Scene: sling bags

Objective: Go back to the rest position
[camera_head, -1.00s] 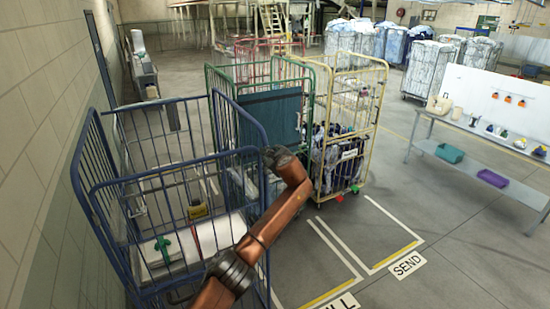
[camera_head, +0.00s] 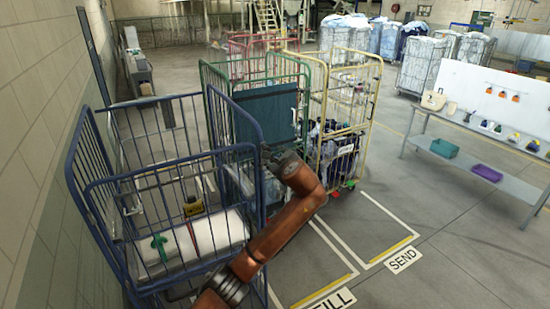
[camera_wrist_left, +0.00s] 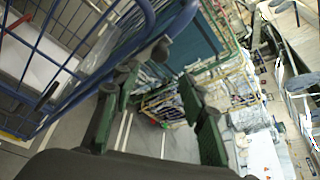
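My left arm, copper-coloured, rises from the bottom of the head view and bends at a joint beside the blue cage cart (camera_head: 165,180). My left gripper is near the cart's right front post in the head view, small and partly hidden. In the left wrist view my left gripper (camera_wrist_left: 160,80) has its two dark green fingers spread apart. Nothing shows between them up close; carts and floor lie beyond. The blue cart's bars (camera_wrist_left: 50,60) are close on the left of that view. My right gripper is in neither view.
The blue cart holds white material (camera_head: 215,232) with a green item (camera_head: 159,246) on it. A green cage cart (camera_head: 207,85) and a yellow one (camera_head: 375,85) stand behind. A table (camera_head: 480,160) is at right. Marked floor bays (camera_head: 375,225) are clear.

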